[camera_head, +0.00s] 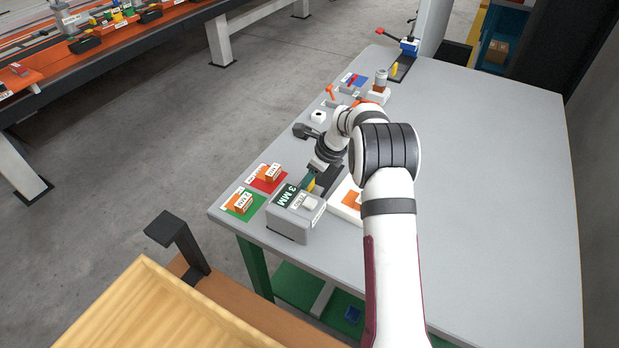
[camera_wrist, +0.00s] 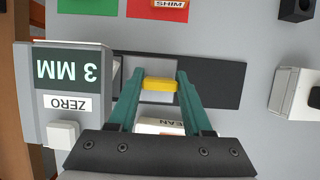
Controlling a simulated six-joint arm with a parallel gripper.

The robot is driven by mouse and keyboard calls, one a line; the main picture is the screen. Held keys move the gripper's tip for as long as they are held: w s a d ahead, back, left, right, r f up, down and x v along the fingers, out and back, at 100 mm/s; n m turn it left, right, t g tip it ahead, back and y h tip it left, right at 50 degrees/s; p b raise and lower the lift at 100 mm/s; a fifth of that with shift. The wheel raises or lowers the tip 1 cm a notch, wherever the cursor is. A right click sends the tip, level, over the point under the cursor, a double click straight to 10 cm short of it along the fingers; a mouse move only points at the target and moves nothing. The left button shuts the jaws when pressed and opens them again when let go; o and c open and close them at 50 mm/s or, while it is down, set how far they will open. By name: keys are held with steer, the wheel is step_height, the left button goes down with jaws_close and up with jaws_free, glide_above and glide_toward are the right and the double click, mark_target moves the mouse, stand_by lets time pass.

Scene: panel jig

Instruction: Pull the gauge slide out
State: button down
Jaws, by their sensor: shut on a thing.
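The gauge (camera_wrist: 62,120) is a grey box with a "3 MM" display and a "ZERO" label; in the head view the gauge (camera_head: 295,222) stands near the table's front left. The gauge slide (camera_wrist: 160,68) shows in the wrist view as a light grey plate with a yellow grip, on a dark track beside the box. My gripper (camera_wrist: 162,84) has its teal fingers on both ends of the yellow grip, shut on it. In the head view my gripper (camera_head: 312,184) is partly hidden by my wrist. How far the slide extends is hard to tell.
A green mat (camera_head: 243,203) and a red mat (camera_head: 267,178) with orange-and-white blocks lie beside the gauge. A white tray (camera_head: 344,207) is right of it, partly behind my arm. Small fixtures line the table's left edge; the right side (camera_head: 500,200) is clear.

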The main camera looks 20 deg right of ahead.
stand_by(0.4)
steer(key=w+d, duration=0.5)
steer(key=shift+w+d, duration=0.15)
steer(key=shift+w, duration=0.05)
steer(key=shift+c, duration=1.6)
jaws_free()
steer(key=v, duration=1.5)
steer(key=shift+r, duration=0.4)
steer(key=shift+s+d, duration=0.1)
